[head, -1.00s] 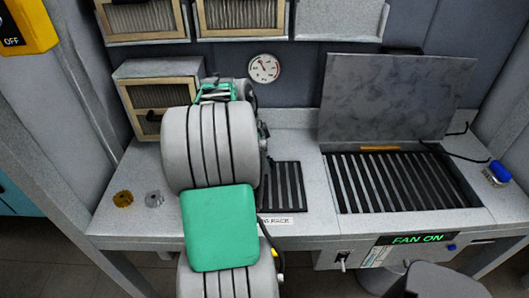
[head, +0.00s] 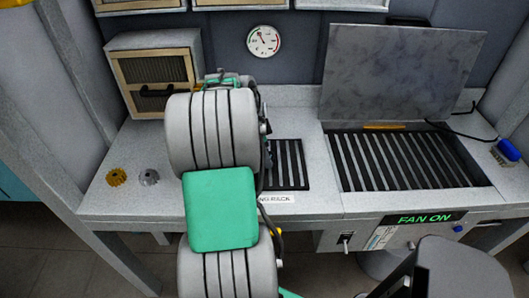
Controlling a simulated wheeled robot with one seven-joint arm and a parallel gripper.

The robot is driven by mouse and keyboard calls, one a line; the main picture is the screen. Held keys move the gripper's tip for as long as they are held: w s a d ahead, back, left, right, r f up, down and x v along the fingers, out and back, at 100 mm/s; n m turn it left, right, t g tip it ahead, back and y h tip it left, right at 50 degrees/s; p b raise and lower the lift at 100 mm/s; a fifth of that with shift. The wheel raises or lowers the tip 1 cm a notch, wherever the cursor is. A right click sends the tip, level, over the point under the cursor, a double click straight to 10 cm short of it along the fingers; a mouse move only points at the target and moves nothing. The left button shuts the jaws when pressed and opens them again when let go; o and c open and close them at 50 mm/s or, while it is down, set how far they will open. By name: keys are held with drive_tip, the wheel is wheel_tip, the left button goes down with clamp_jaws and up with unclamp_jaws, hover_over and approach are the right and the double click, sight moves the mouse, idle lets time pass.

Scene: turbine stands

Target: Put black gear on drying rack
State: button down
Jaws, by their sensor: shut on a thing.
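The drying rack (head: 290,164) is a small dark slatted panel set in the counter, just right of my arm. Its label (head: 276,198) is partly covered, with "NG RACK" readable. My arm hides the rack's left part. No black gear shows. My gripper is hidden behind my own grey and green arm links, so neither its fingers nor anything in them can be seen.
A gold gear (head: 116,177) and a silver gear (head: 148,177) lie on the left counter. A wooden-framed filter box (head: 152,78) stands behind them. At right are a larger slatted grate (head: 410,160), an upright grey panel (head: 400,75) and a blue-topped item (head: 508,150).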

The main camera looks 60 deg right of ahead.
drive_tip(key=shift+f+b, duration=0.3)
drive_tip(key=shift+c, duration=2.3)
unclamp_jaws()
drive_tip(key=shift+o, duration=0.8)
drive_tip(key=shift+p+v, duration=2.15)
drive_tip(key=shift+v, duration=1.45)
drive_tip(key=shift+f, duration=0.1)
